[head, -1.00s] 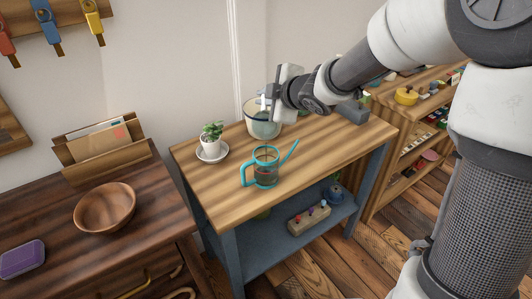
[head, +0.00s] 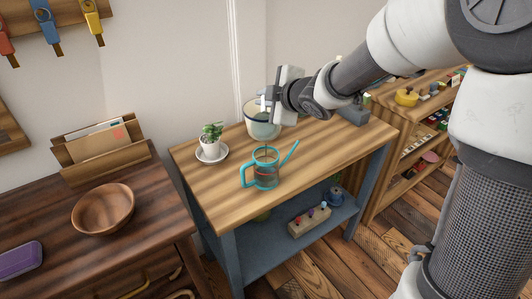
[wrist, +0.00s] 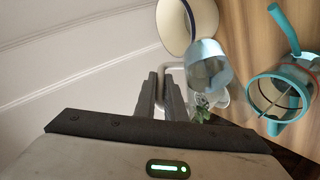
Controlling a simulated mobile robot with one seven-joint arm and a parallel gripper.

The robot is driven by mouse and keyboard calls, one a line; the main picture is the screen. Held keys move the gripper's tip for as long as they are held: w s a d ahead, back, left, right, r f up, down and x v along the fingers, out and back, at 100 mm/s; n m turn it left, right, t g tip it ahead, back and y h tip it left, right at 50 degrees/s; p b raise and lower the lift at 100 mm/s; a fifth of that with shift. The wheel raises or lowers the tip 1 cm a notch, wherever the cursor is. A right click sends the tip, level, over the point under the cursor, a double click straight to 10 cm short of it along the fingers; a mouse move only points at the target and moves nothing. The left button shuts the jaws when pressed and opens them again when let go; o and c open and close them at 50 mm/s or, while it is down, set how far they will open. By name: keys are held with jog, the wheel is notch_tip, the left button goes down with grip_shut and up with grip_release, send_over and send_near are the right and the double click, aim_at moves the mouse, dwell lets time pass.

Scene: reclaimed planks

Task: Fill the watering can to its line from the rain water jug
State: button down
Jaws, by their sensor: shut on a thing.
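The watering can (head: 266,176) has a clear body with teal rim, handle and spout. It stands upright on the wooden bench top, and a reddish mark shows on its body. In the wrist view the can (wrist: 279,98) is at the right, seen from above. My gripper (head: 271,97) is behind the can, at the back of the bench. In the wrist view my gripper (wrist: 164,88) is shut on the pale handle of a clear jug (wrist: 207,66). The jug looks bluish inside; its water level is unclear. The can and jug are apart.
A cream-rimmed bucket (head: 256,121) stands at the back of the bench, close to the jug. A potted plant (head: 212,139) on a white saucer (head: 211,155) is left of the can. The bench top (head: 325,138) right of the can is clear.

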jog(key=shift+s+r+t+y, duration=0.3)
jog(key=shift+s+r+t, duration=0.1)
jog(key=shift+r+t, duration=0.4)
dwell(4.1)
jog(key=shift+s+f+n, duration=0.1)
jog(key=shift+s+n, duration=0.1)
jog(key=shift+n, duration=0.1)
dwell(1.2)
